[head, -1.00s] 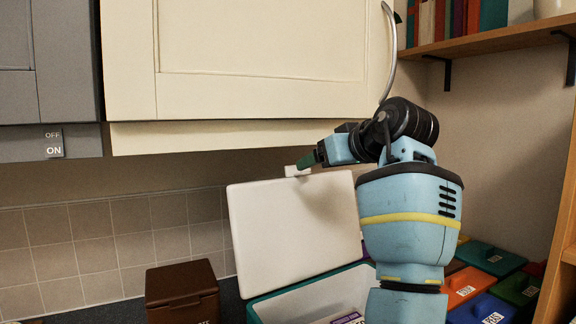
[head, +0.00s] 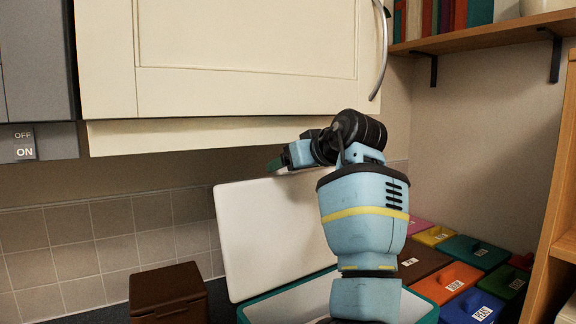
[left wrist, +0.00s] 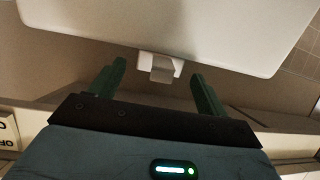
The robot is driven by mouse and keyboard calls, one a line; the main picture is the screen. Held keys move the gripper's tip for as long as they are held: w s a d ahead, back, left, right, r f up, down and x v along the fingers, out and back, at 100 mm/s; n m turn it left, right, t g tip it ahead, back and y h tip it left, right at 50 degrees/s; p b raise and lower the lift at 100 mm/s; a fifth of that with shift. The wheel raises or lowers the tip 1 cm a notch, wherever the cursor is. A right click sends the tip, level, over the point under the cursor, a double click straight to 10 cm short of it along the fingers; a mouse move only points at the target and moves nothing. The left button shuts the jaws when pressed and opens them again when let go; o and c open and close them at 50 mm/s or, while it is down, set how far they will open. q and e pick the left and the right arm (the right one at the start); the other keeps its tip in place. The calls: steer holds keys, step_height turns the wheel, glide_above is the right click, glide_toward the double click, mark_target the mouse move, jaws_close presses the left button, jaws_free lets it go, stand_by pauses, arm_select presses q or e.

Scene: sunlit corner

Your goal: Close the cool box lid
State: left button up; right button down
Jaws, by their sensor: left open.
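The cool box lid (head: 262,235) is a white panel standing open, leaning up at the back of the box. The cool box (head: 425,304) is pale inside with a teal rim, partly hidden behind my arm. My left gripper (head: 276,164) is at the lid's top edge, open and empty. In the left wrist view the lid (left wrist: 150,30) fills the top, and a small pale latch (left wrist: 161,68) on its edge shows between the open green fingers of the left gripper (left wrist: 158,71). I cannot tell whether they touch it. My right gripper is not in view.
Cream wall cupboards (head: 230,60) hang close above my arm. A brown box (head: 170,293) stands left of the cool box. Several coloured lidded boxes (head: 478,250) stand to the right, below a wooden shelf (head: 480,38).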

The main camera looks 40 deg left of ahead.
arm_select(q)
steer(key=shift+x, duration=1.15)
steer(key=c, duration=1.4)
